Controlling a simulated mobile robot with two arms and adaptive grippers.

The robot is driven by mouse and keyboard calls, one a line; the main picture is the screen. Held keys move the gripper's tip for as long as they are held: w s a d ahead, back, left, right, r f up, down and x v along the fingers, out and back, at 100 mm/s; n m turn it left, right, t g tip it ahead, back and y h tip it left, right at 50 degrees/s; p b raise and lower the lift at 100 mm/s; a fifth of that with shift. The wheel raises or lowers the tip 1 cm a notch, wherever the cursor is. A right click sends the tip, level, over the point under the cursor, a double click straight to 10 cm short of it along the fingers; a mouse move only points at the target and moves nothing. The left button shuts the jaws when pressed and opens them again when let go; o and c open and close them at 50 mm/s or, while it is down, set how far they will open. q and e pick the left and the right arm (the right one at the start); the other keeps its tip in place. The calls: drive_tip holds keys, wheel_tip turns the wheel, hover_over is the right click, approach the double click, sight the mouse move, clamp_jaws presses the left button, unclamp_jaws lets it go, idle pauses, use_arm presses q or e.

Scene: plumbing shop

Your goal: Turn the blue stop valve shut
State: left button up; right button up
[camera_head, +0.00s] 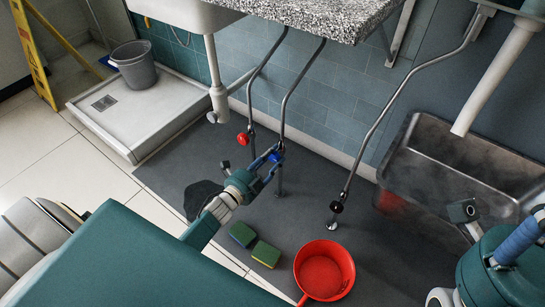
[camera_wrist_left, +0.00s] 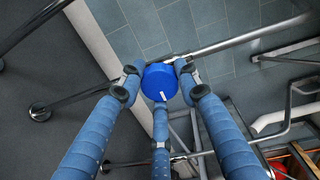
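The blue stop valve (camera_head: 276,156) sits on a thin pipe under the granite counter, in the middle of the head view. In the left wrist view its round blue handle (camera_wrist_left: 160,82) faces me, with a white mark near its lower edge. My left gripper (camera_head: 268,163) is at the valve. In the left wrist view its three blue fingers surround the handle, with the tips (camera_wrist_left: 158,88) against its sides; it looks shut on the handle.
A red valve (camera_head: 243,139) is close by on the left, and a black valve (camera_head: 336,207) stands to the right. A metal basin (camera_head: 450,155) is at right, a shower tray (camera_head: 150,118) at left.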

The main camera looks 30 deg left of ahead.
use_arm(q)
drive_tip(key=o, duration=0.4)
drive_tip(key=shift+d, duration=0.15)
drive_tip(key=shift+o, duration=0.2)
drive_tip(key=shift+s, duration=0.1)
drive_tip(key=s+a, duration=0.1)
drive_tip(key=s, duration=1)
drive_tip(key=shift+s+a+r, duration=0.3)
drive_tip(key=shift+a+r, duration=0.05)
drive_tip(key=shift+r, duration=0.1)
